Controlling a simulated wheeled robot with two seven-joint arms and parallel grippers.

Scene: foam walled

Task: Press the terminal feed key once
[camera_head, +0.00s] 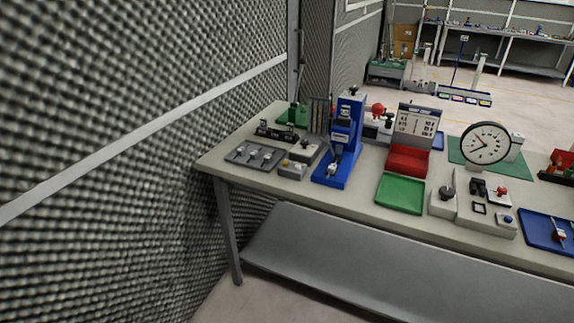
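I cannot tell for certain which control is the terminal feed key, as the parts on the bench are small in this view. Near the bench's left end, a small grey box (292,170) carries a yellowish button. It stands just left of a blue upright press-like machine (347,135). A grey unit (306,150) with a dark knob is behind the box. Further right, a pale control unit (487,216) has black, red and blue controls. A pale box with a black knob (444,201) adjoins it. Neither of my grippers is in view.
The long bench (345,196) has a lower shelf (330,255). A grey tray (255,154), green tray (400,194), red bin (408,160), round dial (485,143) and blue tray (541,231) crowd its top. A textured foam wall (120,120) stands close on the left.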

